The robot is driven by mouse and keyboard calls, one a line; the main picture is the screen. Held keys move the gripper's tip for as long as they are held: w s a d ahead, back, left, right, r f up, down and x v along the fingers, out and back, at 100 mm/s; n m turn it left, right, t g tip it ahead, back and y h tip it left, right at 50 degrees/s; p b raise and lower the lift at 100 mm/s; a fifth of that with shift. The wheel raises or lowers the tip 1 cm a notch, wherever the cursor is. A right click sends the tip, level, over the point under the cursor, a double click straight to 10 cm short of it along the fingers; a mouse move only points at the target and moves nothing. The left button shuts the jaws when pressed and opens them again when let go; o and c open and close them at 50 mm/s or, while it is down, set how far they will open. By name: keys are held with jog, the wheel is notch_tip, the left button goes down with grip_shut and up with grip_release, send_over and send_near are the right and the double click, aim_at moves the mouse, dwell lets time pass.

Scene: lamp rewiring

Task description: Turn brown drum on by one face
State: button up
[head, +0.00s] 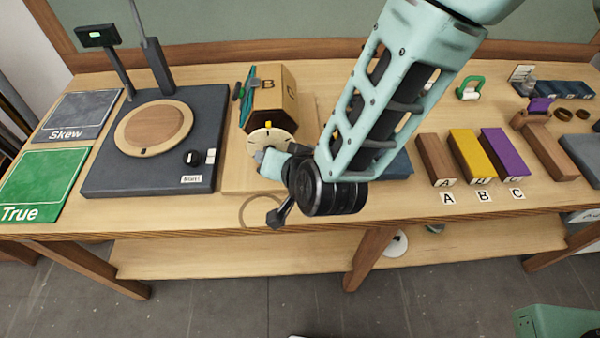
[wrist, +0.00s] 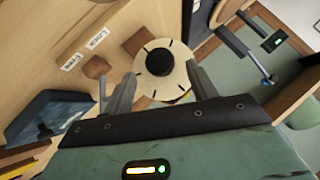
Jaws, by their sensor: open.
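The brown drum (head: 268,88) is a faceted block on a light wooden base (head: 235,178), left of the middle of the bench in the head view. The letters B and C show on two of its faces. A cream dial (head: 268,138) with dark tick marks and a yellow pointer (head: 268,124) is at its front. In the wrist view the dial (wrist: 148,88) has a round black knob (wrist: 160,62) at its centre. My gripper (wrist: 160,72) is open, with its fingers either side of the knob; contact cannot be told. In the head view my gripper (head: 266,158) partly covers the dial.
A dark turntable unit (head: 100,180) stands left of the drum, with the green True panel (head: 45,185) and grey Skew panel (head: 78,115) beyond it. Brown, yellow (head: 470,155) and purple (head: 503,153) blocks stand to the right behind A, B, C labels.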

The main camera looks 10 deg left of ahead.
jog(key=b+v, duration=0.2)
jog(key=v, duration=1)
jog(key=shift+d, duration=0.1)
jog(key=s+d+r+n+g+h+b, duration=0.1)
jog(key=s+d+n+g+h, duration=0.2)
jog(key=d, duration=0.6)
jog(key=s+d+r+n+g+h, duration=0.2)
jog(key=s+d+n+g+h, duration=0.1)
jog(key=d, duration=0.7)
jog(key=shift+s+d+r+n+g+b, duration=0.2)
jog(key=shift+s+n+g+b, duration=0.2)
jog(key=shift+s+n+g, duration=0.5)
jog(key=shift+w, duration=0.2)
